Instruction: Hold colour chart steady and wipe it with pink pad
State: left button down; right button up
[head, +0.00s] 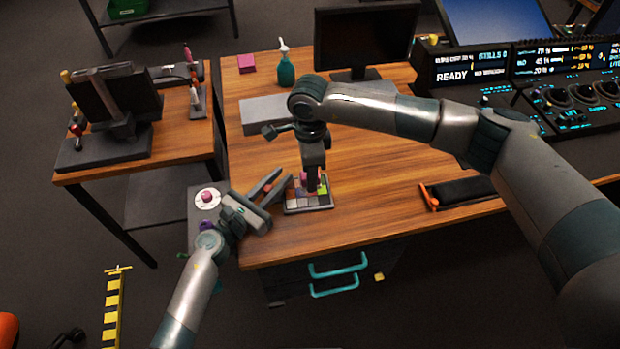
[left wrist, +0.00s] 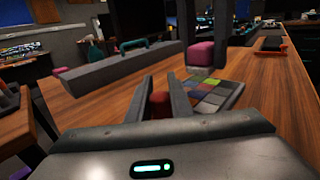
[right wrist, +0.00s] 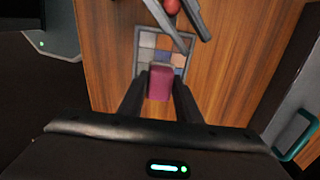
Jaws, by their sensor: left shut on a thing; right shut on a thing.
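The colour chart (head: 294,208), a grid of coloured squares in a dark frame, lies on the wooden desk near its front left edge. It also shows in the left wrist view (left wrist: 212,97) and right wrist view (right wrist: 147,41). My right gripper (head: 313,188) points down over it, shut on the pink pad (right wrist: 159,82). In the left wrist view the pad (left wrist: 207,53) appears just above the chart's far part; contact is unclear. My left gripper (head: 269,186) is beside the chart's left side. Its fingers are around a small red thing (left wrist: 159,104); whether it joins the chart is hidden.
A pink block (head: 246,63), a green spray bottle (head: 286,70) and a monitor (head: 365,38) stand at the back. A grey box (head: 262,112) lies behind the chart. A black case (head: 466,192) lies right. The desk between is clear.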

jog(key=shift+r, duration=1.4)
jog(key=shift+r, duration=1.5)
pick_arm(q)
jog(key=c, duration=1.5)
grip_release()
